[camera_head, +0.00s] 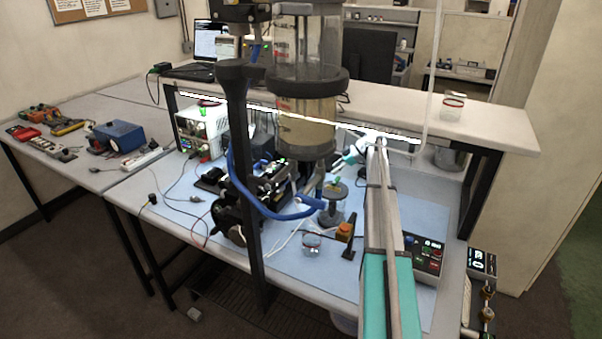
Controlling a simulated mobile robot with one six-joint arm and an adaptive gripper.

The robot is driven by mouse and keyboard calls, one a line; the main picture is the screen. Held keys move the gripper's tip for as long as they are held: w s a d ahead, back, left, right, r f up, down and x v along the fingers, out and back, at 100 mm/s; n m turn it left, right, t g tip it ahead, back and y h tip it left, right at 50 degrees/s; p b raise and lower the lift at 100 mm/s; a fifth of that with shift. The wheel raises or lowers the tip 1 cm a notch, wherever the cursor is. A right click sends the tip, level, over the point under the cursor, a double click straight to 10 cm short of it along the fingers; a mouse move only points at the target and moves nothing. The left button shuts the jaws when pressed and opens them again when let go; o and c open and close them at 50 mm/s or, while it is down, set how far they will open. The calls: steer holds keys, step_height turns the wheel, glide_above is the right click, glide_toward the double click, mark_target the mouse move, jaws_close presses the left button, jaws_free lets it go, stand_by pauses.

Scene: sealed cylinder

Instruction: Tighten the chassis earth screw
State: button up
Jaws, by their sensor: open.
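My arm reaches up from the lower right of the head view, and my gripper (347,157) is at its far end, small and partly behind my arm. It is open, and I see nothing held in it. It is over the bench, right of the clear cylinder (307,105) with pale contents and a dark collar. Below and left of the gripper is a dark apparatus (262,185) with a blue hose (240,185). I cannot make out the chassis earth screw; it is too small or hidden.
A blue mat (180,215) covers the bench. A small lidded jar (333,205), an orange-topped part (345,232) and a glass beaker (311,244) stand near the front. A control box with buttons (425,255) is right of my arm. A raised shelf (480,125) runs behind.

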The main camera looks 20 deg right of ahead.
glide_toward(299, 173)
steer(key=x, duration=0.4)
steer(key=shift+w+a, duration=0.25)
steer(key=shift+a, duration=0.2)
steer(key=shift+b+x, duration=0.95)
steer(key=shift+x, duration=0.1)
steer(key=shift+b+x, duration=0.85)
steer(key=shift+x, duration=0.45)
steer(key=shift+f, duration=0.1)
steer(key=shift+s+d, duration=0.1)
jaws_close()
